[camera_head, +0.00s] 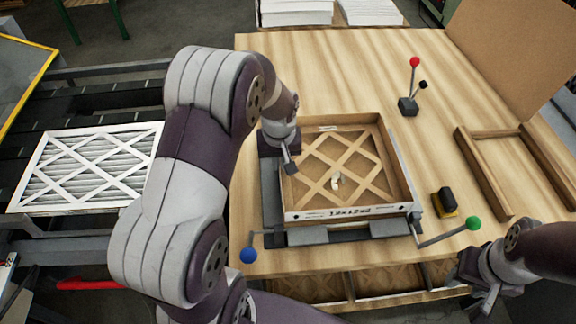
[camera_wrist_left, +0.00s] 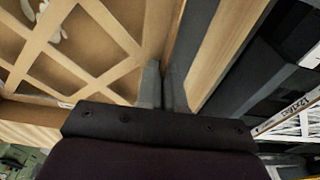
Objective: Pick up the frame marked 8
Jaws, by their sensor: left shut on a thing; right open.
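A cardboard frame with a diagonal lattice (camera_head: 400,165) sits in a dark fixture on the wooden table. Its near wall carries printed characters too small to read surely; I cannot make out an 8. My left gripper (camera_head: 289,163) is at the frame's left side. In the left wrist view, its fingers (camera_wrist_left: 163,88) are closed on the frame's side wall, with the lattice (camera_wrist_left: 85,50) to the left. Where the fingers meet the wall is partly hidden. My right gripper (camera_head: 484,290) is open and empty, off the table's front right edge.
Ball-ended levers, blue (camera_head: 248,255) and green (camera_head: 473,223), flank the fixture. A yellow-black block (camera_head: 445,203) and wooden frame pieces (camera_head: 484,175) lie right. A white pleated filter (camera_head: 80,170) lies on the left conveyor.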

